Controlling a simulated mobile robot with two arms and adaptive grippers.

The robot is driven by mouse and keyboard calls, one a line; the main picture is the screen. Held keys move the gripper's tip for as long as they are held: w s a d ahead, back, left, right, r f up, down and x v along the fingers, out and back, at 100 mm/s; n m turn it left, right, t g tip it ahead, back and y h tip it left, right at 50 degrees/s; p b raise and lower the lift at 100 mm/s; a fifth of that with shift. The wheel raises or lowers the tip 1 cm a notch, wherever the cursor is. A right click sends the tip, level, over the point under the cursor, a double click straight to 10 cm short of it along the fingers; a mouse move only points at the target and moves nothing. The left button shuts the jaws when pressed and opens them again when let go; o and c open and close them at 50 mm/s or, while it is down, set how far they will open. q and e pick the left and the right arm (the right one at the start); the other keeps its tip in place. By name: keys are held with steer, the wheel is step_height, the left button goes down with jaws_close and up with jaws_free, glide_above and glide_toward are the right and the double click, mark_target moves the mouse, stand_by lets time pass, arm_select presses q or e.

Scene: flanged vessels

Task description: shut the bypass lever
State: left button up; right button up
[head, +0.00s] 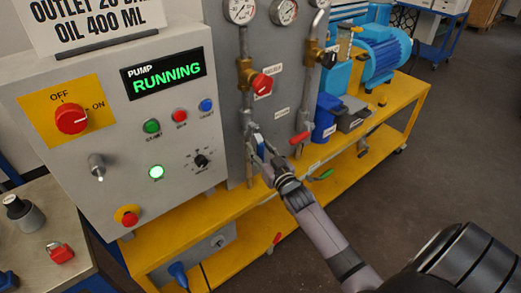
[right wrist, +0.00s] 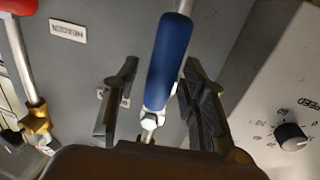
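A lever with a blue handle (right wrist: 168,65) stands between the fingers of my right gripper (right wrist: 160,84) in the right wrist view. The fingers are open, with a gap on the left; the right finger is close to the handle, and contact is unclear. In the head view my right gripper (head: 262,158) is at the grey panel's lower pipework, and a bit of the blue handle (head: 260,146) shows there. I cannot read a label naming this lever as the bypass. My left gripper is out of view.
A red-handled lever (head: 299,137) sits just right of my gripper, and a red valve knob (head: 262,83) above it. The control box (head: 125,185) with its lit RUNNING display (head: 166,77) stands at left. A yellow frame (head: 225,215) runs below; open floor lies at right.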

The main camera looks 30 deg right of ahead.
jaws_close()
stand_by(0.6)
